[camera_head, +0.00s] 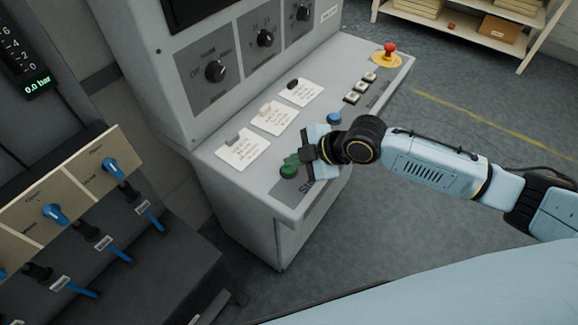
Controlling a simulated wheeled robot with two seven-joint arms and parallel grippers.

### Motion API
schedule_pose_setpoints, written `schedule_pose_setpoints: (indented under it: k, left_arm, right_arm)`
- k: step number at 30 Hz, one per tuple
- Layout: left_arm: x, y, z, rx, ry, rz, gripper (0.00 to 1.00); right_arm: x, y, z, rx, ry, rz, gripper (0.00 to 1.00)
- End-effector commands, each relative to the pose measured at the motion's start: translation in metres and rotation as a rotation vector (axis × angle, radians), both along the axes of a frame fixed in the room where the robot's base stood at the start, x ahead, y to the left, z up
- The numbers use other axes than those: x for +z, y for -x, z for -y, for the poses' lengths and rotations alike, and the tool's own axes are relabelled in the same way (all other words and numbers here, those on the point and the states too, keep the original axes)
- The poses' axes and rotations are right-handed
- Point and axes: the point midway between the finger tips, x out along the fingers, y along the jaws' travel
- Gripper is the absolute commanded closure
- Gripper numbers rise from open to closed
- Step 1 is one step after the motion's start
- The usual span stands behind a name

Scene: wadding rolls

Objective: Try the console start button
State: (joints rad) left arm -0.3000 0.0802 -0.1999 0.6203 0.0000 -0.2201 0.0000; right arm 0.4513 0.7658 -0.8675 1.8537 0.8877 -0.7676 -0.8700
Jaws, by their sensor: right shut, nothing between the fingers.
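The grey console (240,197) stands in the middle of the head view with a sloping desk top. A green start button (288,171) sits near the desk's front left, above partly hidden lettering. My right gripper (293,159) comes in from the right and is shut and empty. Its fingertips are at or just above the green button; I cannot tell if they touch it. A blue button (334,118) lies just behind my right wrist. My left gripper is out of view.
Several paper notes (243,148) lie on the desk. A red mushroom button (389,48) and pale square buttons (360,87) are toward its far right. Rotary knobs (215,71) are on the upright panel. A blue-handled valve panel (54,213) is at left, shelving (470,27) behind.

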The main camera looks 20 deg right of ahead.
Motion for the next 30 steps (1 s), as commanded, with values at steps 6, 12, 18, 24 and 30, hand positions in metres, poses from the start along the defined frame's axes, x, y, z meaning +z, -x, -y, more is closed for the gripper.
schedule_pose_setpoints:
  k: [6, 12, 18, 24, 30]
  left_arm:
    - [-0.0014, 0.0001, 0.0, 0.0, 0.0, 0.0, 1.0]
    - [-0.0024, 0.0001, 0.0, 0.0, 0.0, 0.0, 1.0]
    - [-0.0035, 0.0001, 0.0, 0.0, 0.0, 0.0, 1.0]
    - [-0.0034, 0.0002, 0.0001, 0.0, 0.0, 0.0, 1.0]
    - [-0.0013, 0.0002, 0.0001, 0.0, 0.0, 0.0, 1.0]
  right_arm:
    - [-0.0032, 0.0002, -0.0002, 0.001, 0.0, -0.001, 1.0]
    - [-0.0057, 0.0003, -0.0001, 0.001, 0.0, -0.001, 1.0]
    - [-0.0083, 0.0003, -0.0001, 0.001, 0.0, -0.001, 1.0]
    - [-0.0087, 0.0004, 0.0, 0.001, 0.001, -0.002, 1.0]
    - [-0.0069, 0.0006, 0.0001, 0.001, 0.001, -0.002, 1.0]
